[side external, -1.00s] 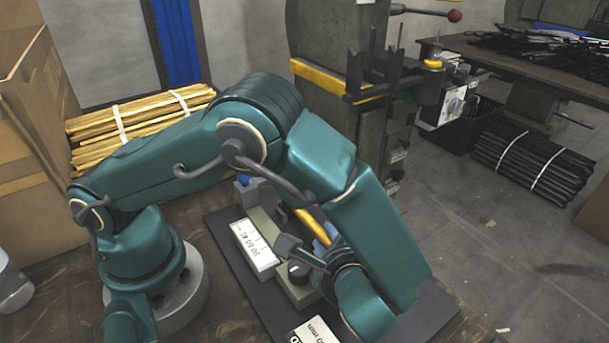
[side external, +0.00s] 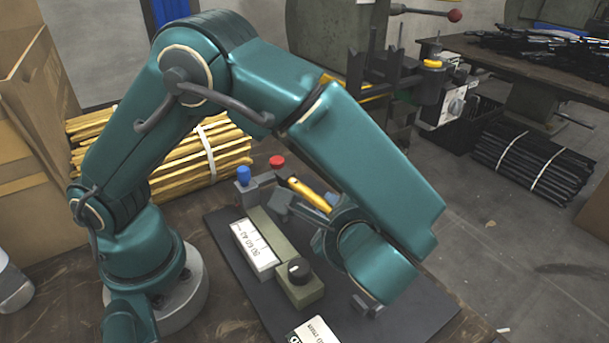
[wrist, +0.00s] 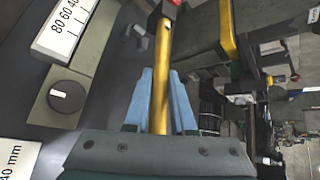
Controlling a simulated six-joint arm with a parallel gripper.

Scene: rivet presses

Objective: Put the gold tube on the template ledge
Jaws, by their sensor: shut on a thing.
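The gold tube (side external: 308,194) is a slim yellow rod, tilted in the side view. In the wrist view the gold tube (wrist: 161,75) runs away from me between two pale blue fingers. My gripper (wrist: 163,95) is shut on it; in the side view my wrist partly hides the fingers. The tube appears above the dark base plate, beside a green fixture (side external: 268,226) with a white number scale (side external: 254,246) and a black knob (side external: 300,270). In the wrist view its far end overlaps a dark part by a red cap. I cannot tell which part is the template ledge, or whether they touch.
A blue cap (side external: 243,175) and a red cap (side external: 277,161) stand at the fixture's far end. The dark base plate (side external: 395,318) has bare room at the front right. A large press stands behind, with bundled yellow rods (side external: 190,165) at the back left.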

